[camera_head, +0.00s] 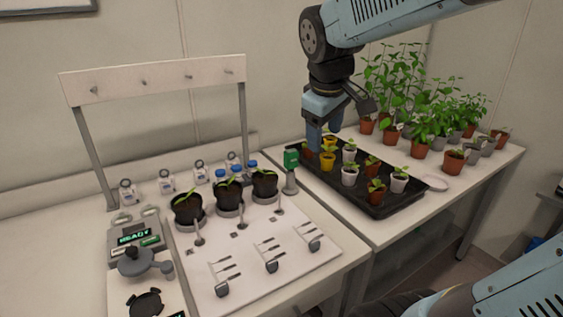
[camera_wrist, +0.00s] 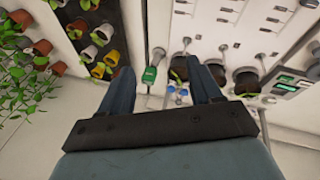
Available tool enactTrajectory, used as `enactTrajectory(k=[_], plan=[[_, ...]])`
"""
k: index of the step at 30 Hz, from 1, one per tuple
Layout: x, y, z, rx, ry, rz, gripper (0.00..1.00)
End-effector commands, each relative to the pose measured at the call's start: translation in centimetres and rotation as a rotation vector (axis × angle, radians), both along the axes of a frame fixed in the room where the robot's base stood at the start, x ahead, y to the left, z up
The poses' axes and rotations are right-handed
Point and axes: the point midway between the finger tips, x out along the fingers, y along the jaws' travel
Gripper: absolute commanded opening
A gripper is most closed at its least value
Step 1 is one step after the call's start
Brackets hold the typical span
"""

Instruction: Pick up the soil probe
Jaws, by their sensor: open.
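The soil probe, seemingly the green-headed device (camera_head: 291,158), stands upright on a pale base at the back right corner of the left bench. It also shows in the wrist view as a green head (camera_wrist: 149,75) between my fingers in the picture, nearer the left one, and apart from them. My gripper (camera_head: 325,138) is above the left end of the black plant tray, to the right of the probe and higher. Its blue fingers are spread with nothing between them, also in the wrist view (camera_wrist: 161,78).
The black tray (camera_head: 378,207) with several small pots stands just right of the probe. Black pots (camera_head: 229,193) on stands and blue-capped bottles (camera_head: 221,174) are to its left. A white board (camera_head: 245,270) with small tools lies in front. Taller plants (camera_head: 395,85) fill the right bench's back.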

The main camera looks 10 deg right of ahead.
Motion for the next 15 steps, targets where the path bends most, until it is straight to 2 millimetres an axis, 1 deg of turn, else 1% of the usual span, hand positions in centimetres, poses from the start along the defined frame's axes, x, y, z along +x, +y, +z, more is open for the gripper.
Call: enactTrajectory(k=[1, 8, 15], plan=[[1.6, 0.2, -0.1, -0.036, 0.031, 0.060, 0.64], [8.0, 1.0, -0.7, -0.199, 0.160, 0.355, 0.64], [14.9, 2.1, -2.7, -0.334, 0.298, 0.670, 0.64]])
